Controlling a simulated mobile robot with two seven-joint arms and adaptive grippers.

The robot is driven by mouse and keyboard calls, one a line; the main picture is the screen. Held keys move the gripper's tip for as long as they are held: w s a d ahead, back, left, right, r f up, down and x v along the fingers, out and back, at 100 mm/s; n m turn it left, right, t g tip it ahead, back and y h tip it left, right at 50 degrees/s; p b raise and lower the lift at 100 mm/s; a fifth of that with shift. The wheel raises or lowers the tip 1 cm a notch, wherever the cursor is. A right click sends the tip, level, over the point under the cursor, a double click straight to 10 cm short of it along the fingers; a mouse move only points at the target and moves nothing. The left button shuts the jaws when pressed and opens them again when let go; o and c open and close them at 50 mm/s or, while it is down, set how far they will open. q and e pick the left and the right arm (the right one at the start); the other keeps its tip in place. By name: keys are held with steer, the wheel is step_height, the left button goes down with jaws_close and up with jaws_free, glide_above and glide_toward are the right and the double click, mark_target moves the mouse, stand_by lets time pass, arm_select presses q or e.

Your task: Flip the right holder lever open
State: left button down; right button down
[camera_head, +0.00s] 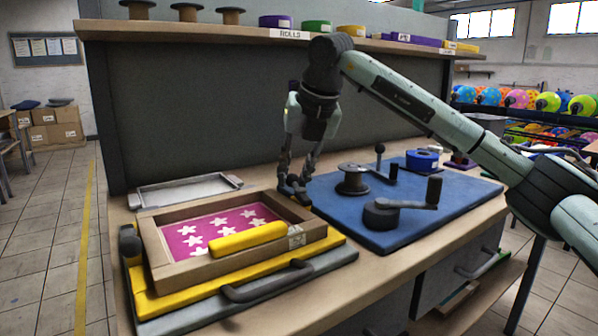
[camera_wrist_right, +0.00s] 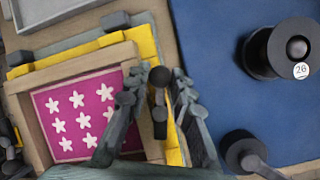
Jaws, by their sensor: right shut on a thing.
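My right gripper (camera_head: 296,187) reaches down at the right back corner of the printing frame (camera_head: 160,258). In the right wrist view my right gripper (camera_wrist_right: 156,95) has its two fingers on either side of the dark, round-topped right holder lever (camera_wrist_right: 159,77). It is shut on this lever, which stands at the frame's right side and is largely hidden by the fingers in the head view. The frame is wooden, around a pink screen (camera_head: 213,222) with white stars. A dark left holder lever (camera_head: 130,243) stands at its left side. My left gripper is not in view.
A yellow bar (camera_head: 247,238) lies across the frame's front. The frame sits on a yellow board (camera_head: 190,289) over a grey base with a handle (camera_head: 268,283). A blue mat (camera_head: 450,207) to the right carries a spool (camera_head: 352,178) and a crank (camera_head: 411,205). A shelf overhangs behind.

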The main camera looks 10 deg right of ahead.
steer(key=shift+a+r+n, duration=0.1)
steer(key=shift+n, duration=0.3)
steer(key=shift+a+n+y+p, duration=0.35)
steer(key=shift+n+y, duration=0.15)
steer(key=shift+n, duration=0.2)
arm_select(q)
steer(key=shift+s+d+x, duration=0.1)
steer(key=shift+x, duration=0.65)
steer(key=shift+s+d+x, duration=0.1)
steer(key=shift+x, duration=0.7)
arm_select(e)
steer(key=shift+s+n+g, duration=0.1)
steer(key=shift+n+g, duration=0.2)
steer(key=shift+n, duration=0.1)
steer(key=c, duration=1.3)
jaws_free()
steer(key=shift+a, duration=0.1)
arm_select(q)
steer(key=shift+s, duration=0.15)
arm_select(e)
steer(key=v, duration=1.2)
